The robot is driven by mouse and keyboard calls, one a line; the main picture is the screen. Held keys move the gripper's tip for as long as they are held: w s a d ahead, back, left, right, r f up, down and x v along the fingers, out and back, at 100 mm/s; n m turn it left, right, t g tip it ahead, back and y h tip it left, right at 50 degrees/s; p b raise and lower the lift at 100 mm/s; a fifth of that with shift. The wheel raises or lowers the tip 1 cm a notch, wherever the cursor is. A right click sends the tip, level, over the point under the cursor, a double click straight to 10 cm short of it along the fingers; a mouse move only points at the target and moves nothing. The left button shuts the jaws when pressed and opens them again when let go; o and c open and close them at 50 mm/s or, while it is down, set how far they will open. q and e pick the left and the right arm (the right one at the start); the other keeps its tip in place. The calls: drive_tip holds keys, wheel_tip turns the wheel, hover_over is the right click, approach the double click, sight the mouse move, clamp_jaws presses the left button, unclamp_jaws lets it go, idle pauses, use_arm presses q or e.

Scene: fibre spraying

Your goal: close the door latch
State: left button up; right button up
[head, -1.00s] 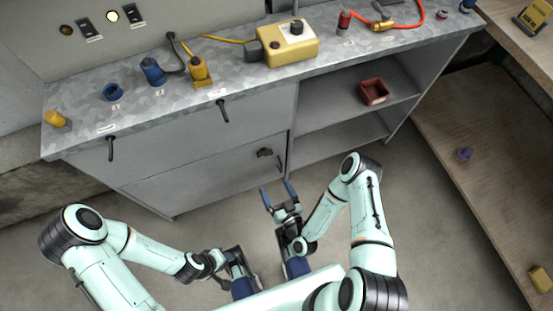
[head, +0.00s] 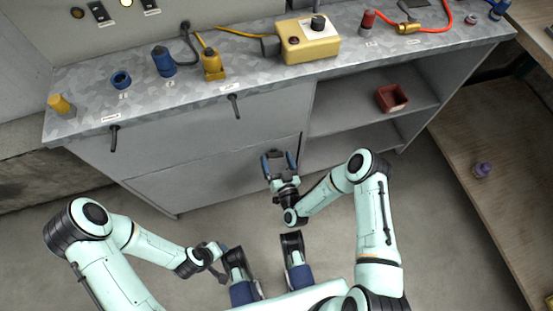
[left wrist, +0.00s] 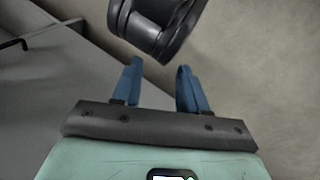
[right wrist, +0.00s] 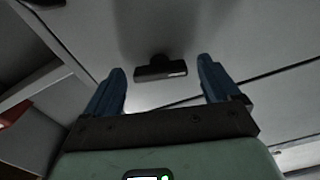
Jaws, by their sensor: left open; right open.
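The grey cabinet door (head: 185,188) is the lower front panel at the left of the bench and looks closed. Its dark door latch (right wrist: 162,71) shows in the right wrist view as a short bar; in the head view it is hidden behind my right gripper. My right gripper (head: 279,156) is open in front of the door's upper right part. In the right wrist view its blue fingers (right wrist: 160,72) stand on either side of the latch; I cannot tell whether they touch it. My left gripper (left wrist: 160,66) is open and empty, low over the floor.
Drawer handles (head: 114,138) and (head: 236,105) stick out of the cabinet front. An open shelf with a red bin (head: 392,98) lies to the right. The speckled bench top (head: 140,98) holds a yellow control box (head: 307,43) and connectors. A dark part (left wrist: 155,25) sits close ahead of my left gripper.

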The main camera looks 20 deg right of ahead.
use_arm(q)
drive_tip(key=shift+w, duration=0.1)
use_arm(e)
drive_tip(key=shift+w, duration=0.3)
drive_tip(key=c, duration=1.1)
use_arm(q)
drive_tip(key=shift+s+d+r+p, duration=0.25)
drive_tip(key=shift+s+r+p, duration=0.1)
drive_tip(key=shift+s, duration=0.15)
drive_tip(key=shift+s+d+r+p, duration=0.2)
drive_tip(key=shift+s+r+p, duration=0.1)
drive_tip(key=shift+s, duration=0.2)
use_arm(e)
drive_tip(key=shift+o, duration=0.2)
drive_tip(key=n, duration=0.3)
drive_tip(key=o, duration=1.1)
drive_tip(key=shift+c, duration=0.2)
drive_tip(key=shift+s, duration=0.1)
